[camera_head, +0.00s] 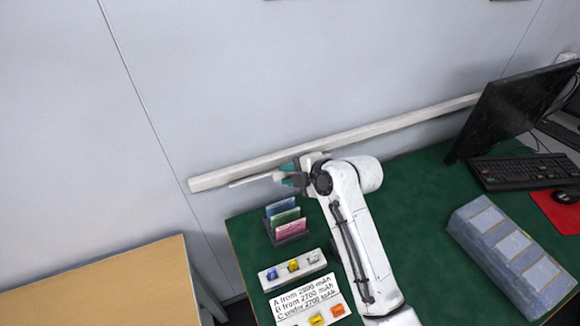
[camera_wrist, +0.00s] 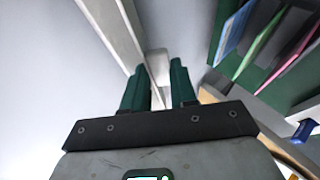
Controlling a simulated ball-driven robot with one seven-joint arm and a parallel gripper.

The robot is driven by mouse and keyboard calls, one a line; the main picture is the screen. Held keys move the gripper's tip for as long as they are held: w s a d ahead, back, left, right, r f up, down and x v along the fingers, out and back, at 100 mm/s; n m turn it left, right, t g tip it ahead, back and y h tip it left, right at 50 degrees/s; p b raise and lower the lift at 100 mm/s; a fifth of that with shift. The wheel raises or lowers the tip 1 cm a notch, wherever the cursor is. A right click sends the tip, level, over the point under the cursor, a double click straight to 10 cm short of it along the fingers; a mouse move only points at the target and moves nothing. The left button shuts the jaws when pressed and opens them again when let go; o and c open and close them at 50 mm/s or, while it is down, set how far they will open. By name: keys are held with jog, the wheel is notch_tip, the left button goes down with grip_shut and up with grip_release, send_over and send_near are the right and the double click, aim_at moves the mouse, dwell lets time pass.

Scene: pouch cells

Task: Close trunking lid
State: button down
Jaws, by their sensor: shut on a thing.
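The white trunking (camera_head: 400,122) runs along the wall above the back of the green table. The trunking lid (camera_head: 252,179) is a thin pale strip that sticks out to the left of my gripper, in front of the trunking's left part. My gripper (camera_head: 286,178) has green fingers and is shut on the lid. In the wrist view, a pale piece of the lid (camera_wrist: 158,66) shows between the fingers of my gripper (camera_wrist: 160,75), and the trunking (camera_wrist: 105,25) runs up to the left. My wrist hides part of the trunking, and I cannot tell how the lid joins it.
A rack of coloured pouch cells (camera_head: 284,222) stands just below my gripper. Trays with small coloured blocks (camera_head: 293,268) and a printed label card (camera_head: 303,294) lie in front. A monitor (camera_head: 520,108), keyboard (camera_head: 520,172) and grey-blue box (camera_head: 512,258) are at right. A wooden table (camera_head: 100,285) is at left.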

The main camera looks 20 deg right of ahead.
jog(key=shift+w+r+m+g+p, duration=0.3)
jog(key=shift+r+g+p, duration=0.15)
jog(key=shift+g+p, duration=0.7)
jog(key=shift+f, duration=0.1)
jog(key=c, duration=1.1)
grip_release()
jog(key=shift+o, duration=0.8)
jog(key=shift+w+r, duration=0.1)
jog(key=shift+r, duration=0.15)
jog(key=shift+f, duration=0.15)
